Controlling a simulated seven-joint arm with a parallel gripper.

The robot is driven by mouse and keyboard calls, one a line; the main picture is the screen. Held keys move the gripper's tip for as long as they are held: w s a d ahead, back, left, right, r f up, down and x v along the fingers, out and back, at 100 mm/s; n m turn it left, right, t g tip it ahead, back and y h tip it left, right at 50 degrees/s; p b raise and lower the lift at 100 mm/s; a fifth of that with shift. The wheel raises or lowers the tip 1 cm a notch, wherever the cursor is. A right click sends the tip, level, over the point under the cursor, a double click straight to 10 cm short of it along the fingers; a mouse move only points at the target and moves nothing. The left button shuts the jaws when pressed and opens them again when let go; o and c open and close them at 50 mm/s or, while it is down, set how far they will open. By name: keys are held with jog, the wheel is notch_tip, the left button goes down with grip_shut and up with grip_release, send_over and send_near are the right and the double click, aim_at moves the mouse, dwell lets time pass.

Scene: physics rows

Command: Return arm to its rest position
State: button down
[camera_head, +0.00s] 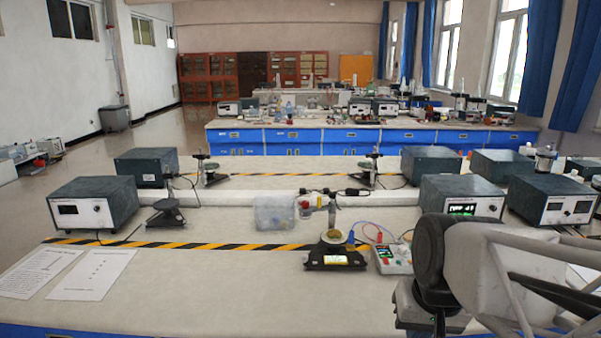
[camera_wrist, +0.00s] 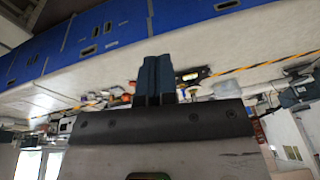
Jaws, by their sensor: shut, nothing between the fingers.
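My arm (camera_head: 455,265) shows at the lower right of the head view, a dark rounded joint and pale grey links over the right end of the near bench. I cannot make out the fingertips there. In the wrist view my gripper (camera_wrist: 158,62) shows with its two dark fingers side by side and touching. It is shut, with nothing held between the fingers. The bench and its blue cabinet fronts (camera_wrist: 75,45) appear turned over in the wrist view, beyond the fingers. The fingers hide part of the bench top.
The near bench (camera_head: 200,290) carries grey instrument boxes (camera_head: 97,205), a clear plastic bin (camera_head: 273,213), a black stand (camera_head: 333,250) and a wired meter (camera_head: 392,258). Paper sheets (camera_head: 90,274) lie at left. The front middle of the bench is clear.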

jog(key=shift+n+h, duration=0.4)
jog(key=shift+n, duration=0.2)
jog(key=shift+s+d+f, duration=0.15)
jog(key=shift+s+f, duration=0.05)
jog(key=shift+s, duration=0.85)
jog(key=shift+s+d+f, duration=0.1)
jog(key=shift+s+f, duration=0.1)
jog(key=shift+s, duration=0.8)
